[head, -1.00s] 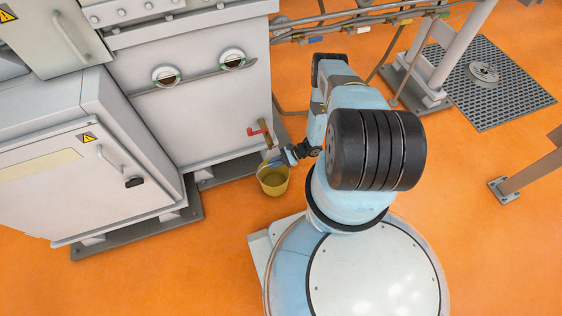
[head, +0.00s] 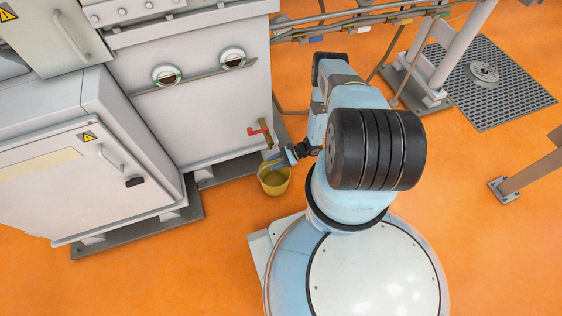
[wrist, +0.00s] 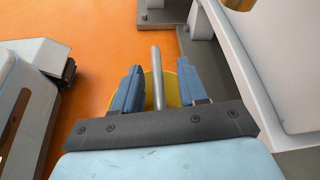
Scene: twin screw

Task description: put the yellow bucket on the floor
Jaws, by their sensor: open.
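The yellow bucket (head: 274,183) stands upright below a brass spout with a red handle (head: 258,131) on the grey machine. Whether its base touches the floor is hard to tell. My gripper (head: 274,163) is at the bucket's rim in the head view. In the wrist view my gripper (wrist: 158,88) has its two blue fingers apart, with a grey rod, perhaps the bucket's handle (wrist: 158,75), standing between them. The yellow bucket (wrist: 171,92) shows behind the fingers and is mostly hidden by them.
The grey machine (head: 190,110) and a grey cabinet (head: 95,180) on dark base plates stand close to the bucket. Pipes (head: 350,22) run at the back. Orange floor (head: 215,250) is clear in front of the bucket.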

